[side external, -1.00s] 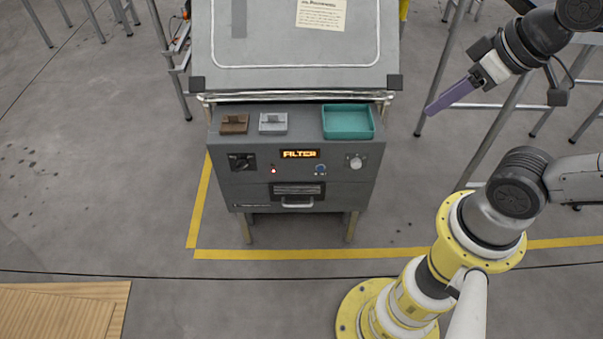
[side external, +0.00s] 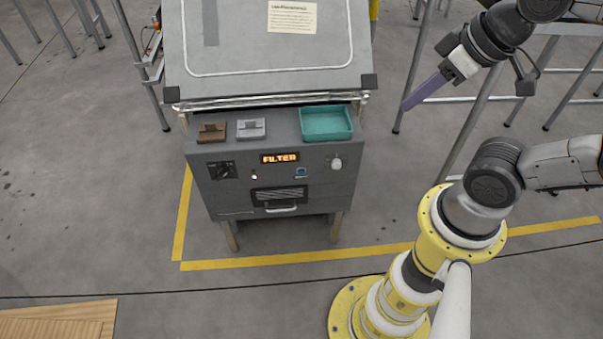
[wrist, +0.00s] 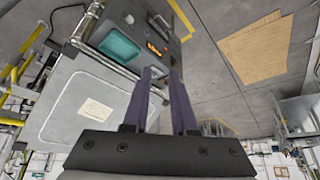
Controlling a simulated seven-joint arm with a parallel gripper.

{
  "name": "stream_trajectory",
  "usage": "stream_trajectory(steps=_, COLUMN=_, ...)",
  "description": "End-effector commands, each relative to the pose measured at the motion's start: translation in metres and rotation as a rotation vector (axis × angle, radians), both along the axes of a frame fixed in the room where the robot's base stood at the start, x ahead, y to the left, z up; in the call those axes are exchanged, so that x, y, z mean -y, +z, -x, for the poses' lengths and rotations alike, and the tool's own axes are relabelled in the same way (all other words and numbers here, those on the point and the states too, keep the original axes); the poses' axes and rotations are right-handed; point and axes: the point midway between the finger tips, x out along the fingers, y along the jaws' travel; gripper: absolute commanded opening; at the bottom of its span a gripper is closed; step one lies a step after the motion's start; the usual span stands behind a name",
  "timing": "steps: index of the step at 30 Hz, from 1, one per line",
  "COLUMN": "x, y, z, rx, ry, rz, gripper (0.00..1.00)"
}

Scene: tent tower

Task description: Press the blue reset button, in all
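The blue button (side external: 301,172) is small and sits on the front panel of a grey machine (side external: 325,187), right of the lit red light (side external: 254,176) and below the orange display (side external: 279,158), which reads FILTER. My gripper (side external: 405,105) has long purple fingers. It hangs in the air to the right of the machine, well away from the button and touching nothing. In the wrist view the two fingers (wrist: 161,76) stand apart with an empty gap between them. The button is too small to make out there.
A teal tray (side external: 326,124), a brown block (side external: 211,132) and a grey block (side external: 250,129) are on the machine's top ledge. A black knob (side external: 222,170) and a pale knob (side external: 336,163) flank the panel. Metal frame legs (side external: 411,75) stand behind my gripper.

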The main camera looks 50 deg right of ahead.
Motion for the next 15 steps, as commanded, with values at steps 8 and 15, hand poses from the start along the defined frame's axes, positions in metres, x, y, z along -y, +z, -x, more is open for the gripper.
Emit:
stream_trajectory(steps=8, x=0.0, y=0.0, z=0.0, rx=0.0, ry=0.0, rz=0.0, gripper=0.0)
stream_trajectory(steps=15, x=0.0, y=0.0, z=0.0, rx=0.0, ry=0.0, rz=0.0, gripper=0.0)
